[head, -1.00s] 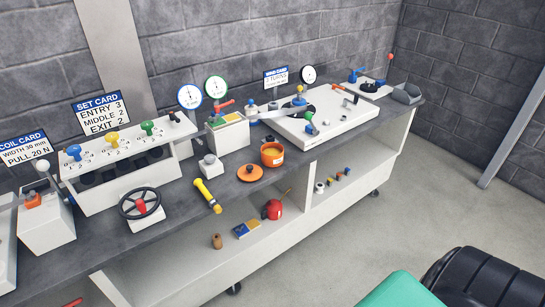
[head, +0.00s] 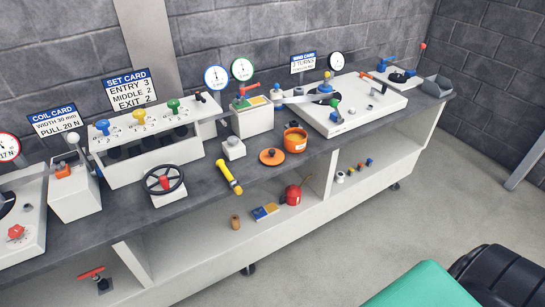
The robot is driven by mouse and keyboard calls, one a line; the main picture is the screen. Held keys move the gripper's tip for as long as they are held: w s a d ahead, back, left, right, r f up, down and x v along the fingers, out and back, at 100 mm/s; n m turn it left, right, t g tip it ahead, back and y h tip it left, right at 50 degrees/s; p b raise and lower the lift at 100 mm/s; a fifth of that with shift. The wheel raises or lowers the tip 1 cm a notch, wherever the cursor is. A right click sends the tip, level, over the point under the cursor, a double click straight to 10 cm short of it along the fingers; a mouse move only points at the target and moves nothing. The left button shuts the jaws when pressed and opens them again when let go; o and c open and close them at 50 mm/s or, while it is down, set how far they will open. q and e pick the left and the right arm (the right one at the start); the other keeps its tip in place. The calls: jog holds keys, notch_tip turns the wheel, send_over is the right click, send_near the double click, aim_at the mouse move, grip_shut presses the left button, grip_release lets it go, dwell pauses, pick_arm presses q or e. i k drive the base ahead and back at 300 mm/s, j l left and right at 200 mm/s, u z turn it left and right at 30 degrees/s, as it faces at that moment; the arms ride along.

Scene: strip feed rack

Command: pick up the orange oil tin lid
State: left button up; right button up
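The orange oil tin lid (head: 272,156) lies flat on the dark bench top in the head view, a round disc with a small dark knob in its middle. The open orange oil tin (head: 295,141) stands just to its right and slightly behind, with yellowish contents. The lid and tin look close together, with a small gap. Neither of my grippers is in view, so their state does not show.
A yellow torch-like tool (head: 229,177) lies left of the lid near the front edge. A white machine plate (head: 350,108) is behind right. The lower shelf holds a red oil can (head: 292,194).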

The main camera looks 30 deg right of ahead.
aim_at(269, 156)
jog(key=i+j, duration=0.1)
jog(key=i, duration=0.45)
jog(key=i+j, duration=0.15)
jog(key=i, duration=0.35)
